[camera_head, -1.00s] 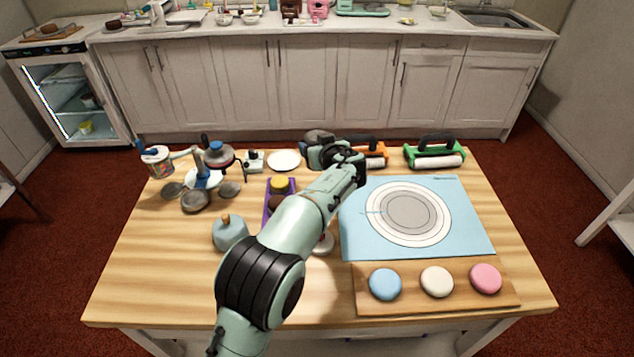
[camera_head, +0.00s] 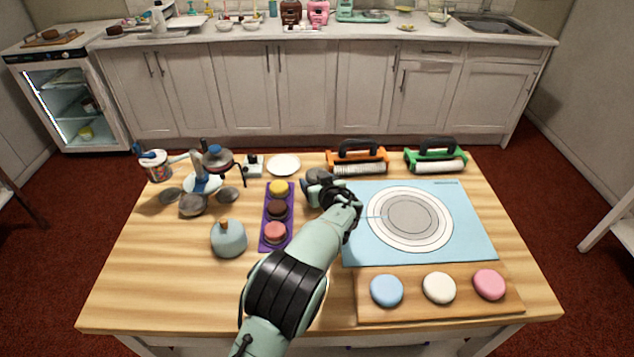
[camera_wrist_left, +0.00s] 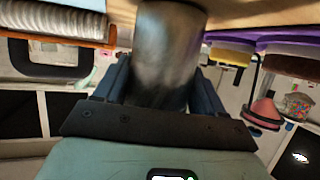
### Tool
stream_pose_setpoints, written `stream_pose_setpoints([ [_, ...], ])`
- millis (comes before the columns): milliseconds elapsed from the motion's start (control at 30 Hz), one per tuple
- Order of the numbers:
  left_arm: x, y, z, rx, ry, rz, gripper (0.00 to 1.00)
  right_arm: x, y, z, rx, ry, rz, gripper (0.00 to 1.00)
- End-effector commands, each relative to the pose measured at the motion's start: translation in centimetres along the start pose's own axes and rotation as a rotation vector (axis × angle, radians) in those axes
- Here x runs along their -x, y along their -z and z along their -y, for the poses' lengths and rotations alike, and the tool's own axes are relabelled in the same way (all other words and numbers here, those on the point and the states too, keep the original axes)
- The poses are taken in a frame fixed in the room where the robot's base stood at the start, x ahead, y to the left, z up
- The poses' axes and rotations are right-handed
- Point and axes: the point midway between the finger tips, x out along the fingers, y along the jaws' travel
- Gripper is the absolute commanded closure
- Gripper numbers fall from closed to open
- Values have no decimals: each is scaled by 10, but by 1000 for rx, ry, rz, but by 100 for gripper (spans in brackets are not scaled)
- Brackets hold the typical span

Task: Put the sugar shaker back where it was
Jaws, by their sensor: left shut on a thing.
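A grey metal cylinder, which I take for the sugar shaker (camera_wrist_left: 168,45), fills the top middle of the left wrist view, between the fingers of my left gripper (camera_head: 318,190). The gripper is shut on it. In the head view my wrist and gripper mostly hide the shaker. The gripper is over the table between the purple tray (camera_head: 264,240) and the blue mat (camera_head: 465,240). In the left wrist view the shaker's end is close to the wooden tabletop (camera_wrist_left: 265,14); I cannot tell whether it touches. My right gripper is not in view.
A white plate (camera_head: 284,165) lies behind the tray, which holds round cakes. A board (camera_head: 450,307) with cakes lies in front.

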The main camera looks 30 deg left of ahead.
Motion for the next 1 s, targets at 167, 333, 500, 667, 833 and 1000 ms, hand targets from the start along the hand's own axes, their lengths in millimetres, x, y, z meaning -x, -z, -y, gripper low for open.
stream_pose_setpoints([
  [167, -1, -1, 0, 2, 0, -2, 71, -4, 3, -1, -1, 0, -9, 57],
  [333, -1, -2, 0, 1, 0, 0, 17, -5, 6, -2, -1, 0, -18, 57],
  [500, -1, -2, 0, 1, 0, 0, 5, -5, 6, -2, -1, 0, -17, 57],
  [667, -1, -2, 0, 0, 0, 0, 5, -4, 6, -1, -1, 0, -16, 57],
  [833, 6, 2, -1, 1, -3, 0, 5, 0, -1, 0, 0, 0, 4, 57],
  [1000, 41, 0, -2, 2, -6, 2, 5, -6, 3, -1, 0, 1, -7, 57],
])
